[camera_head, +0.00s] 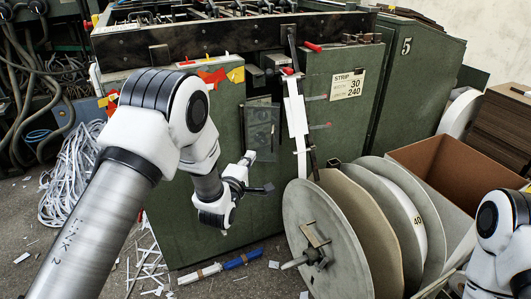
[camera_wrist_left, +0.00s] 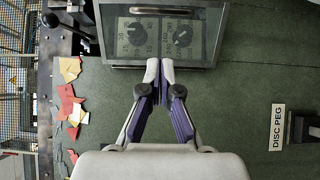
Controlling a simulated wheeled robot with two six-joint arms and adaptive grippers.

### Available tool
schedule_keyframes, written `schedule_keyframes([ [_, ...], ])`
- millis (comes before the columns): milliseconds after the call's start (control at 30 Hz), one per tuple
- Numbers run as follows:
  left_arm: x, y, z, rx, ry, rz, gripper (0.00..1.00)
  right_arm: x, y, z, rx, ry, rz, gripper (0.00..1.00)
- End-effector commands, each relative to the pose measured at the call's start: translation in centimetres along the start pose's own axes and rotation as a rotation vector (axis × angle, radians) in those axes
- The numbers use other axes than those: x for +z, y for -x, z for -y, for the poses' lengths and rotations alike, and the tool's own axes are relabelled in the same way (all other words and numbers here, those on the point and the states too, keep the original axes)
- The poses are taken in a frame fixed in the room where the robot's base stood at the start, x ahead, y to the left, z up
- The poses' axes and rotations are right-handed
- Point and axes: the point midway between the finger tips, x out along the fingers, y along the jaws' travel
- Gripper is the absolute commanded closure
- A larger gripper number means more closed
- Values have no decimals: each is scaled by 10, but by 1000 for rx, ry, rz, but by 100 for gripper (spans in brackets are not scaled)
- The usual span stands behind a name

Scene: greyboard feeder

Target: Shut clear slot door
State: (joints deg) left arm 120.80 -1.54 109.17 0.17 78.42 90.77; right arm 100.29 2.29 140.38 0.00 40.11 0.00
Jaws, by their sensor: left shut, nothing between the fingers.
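The clear slot door (camera_head: 262,128) is a see-through panel in a dark frame on the front of the green cabinet. In the left wrist view the clear slot door (camera_wrist_left: 166,58) fills the top middle, with two dials showing behind the pane. I cannot tell for sure how far it stands from the cabinet face. My left gripper (camera_head: 262,188) is in front of the cabinet, below the door in the head view. In the left wrist view its fingertips (camera_wrist_left: 160,70) are together and empty, by the door's frame edge; contact cannot be told. My right gripper is out of view.
Large grey discs (camera_head: 322,240) on a reel stand right of the cabinet, beside an open cardboard box (camera_head: 440,165). A white strip (camera_head: 297,120) hangs right of the door. A blue-handled tool (camera_head: 243,259) and scraps lie on the floor.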

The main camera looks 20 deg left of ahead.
Motion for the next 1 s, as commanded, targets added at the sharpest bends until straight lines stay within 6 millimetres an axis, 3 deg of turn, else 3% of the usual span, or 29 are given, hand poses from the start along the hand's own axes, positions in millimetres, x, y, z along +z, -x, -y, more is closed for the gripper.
schedule_keyframes([
  [167, 0, -39, 3, 2, 0, 0, 100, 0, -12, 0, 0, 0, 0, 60],
  [333, 22, -57, 2, 1, -2, 2, 100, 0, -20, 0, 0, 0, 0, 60],
  [1000, 27, -69, 0, 0, 0, -17, 100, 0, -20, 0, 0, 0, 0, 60],
])
